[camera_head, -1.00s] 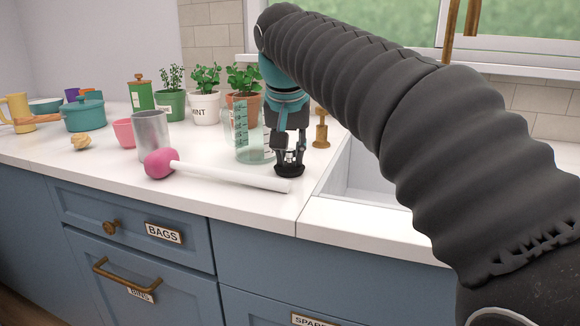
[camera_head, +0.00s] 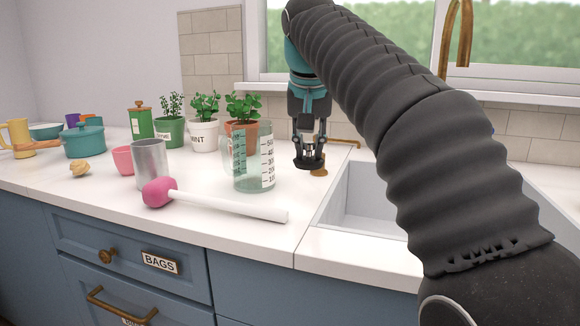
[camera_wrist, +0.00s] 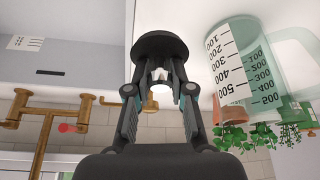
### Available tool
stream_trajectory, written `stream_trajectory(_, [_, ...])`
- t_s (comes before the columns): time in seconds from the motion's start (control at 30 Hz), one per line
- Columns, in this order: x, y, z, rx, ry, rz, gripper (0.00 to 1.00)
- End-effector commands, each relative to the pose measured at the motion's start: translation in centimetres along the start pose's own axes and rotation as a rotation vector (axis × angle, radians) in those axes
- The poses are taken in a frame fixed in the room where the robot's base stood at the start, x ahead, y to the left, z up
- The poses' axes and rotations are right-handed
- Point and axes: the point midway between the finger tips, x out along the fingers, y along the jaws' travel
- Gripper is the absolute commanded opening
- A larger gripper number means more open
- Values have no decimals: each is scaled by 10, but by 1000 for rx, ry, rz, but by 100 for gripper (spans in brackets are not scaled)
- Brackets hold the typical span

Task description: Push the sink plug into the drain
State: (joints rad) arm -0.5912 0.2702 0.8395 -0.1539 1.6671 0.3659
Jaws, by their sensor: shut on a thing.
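My gripper (camera_head: 309,147) is shut on the black sink plug (camera_head: 309,163) and holds it above the counter beside the sink's left rim. In the wrist view the round plug (camera_wrist: 160,45) sits at the tips of my gripper (camera_wrist: 160,78), gripped by a pale knob in its middle. The white sink basin (camera_head: 365,205) lies to the right of the plug, partly behind my arm. In the wrist view a dark slot (camera_wrist: 52,72) shows on a pale grey wall, seemingly the basin's. The drain itself is hidden.
A glass measuring jug (camera_head: 254,160) stands left of my gripper. A pink-headed plunger (camera_head: 235,204) lies on the counter in front. A brass tap (camera_head: 457,35) rises behind the sink. A metal cup (camera_head: 149,163) and potted herbs (camera_head: 204,122) stand further left.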

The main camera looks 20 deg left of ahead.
Motion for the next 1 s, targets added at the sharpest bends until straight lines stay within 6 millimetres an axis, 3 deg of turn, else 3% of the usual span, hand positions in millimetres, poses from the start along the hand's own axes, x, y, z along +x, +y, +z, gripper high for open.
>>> stream_trajectory(0.13, [-10,27,-21,3,2,0,0])
stream_trajectory(0.3, [-18,47,-36,2,2,-1,0])
stream_trajectory(1.0, [-27,64,-48,-1,1,-2,0])
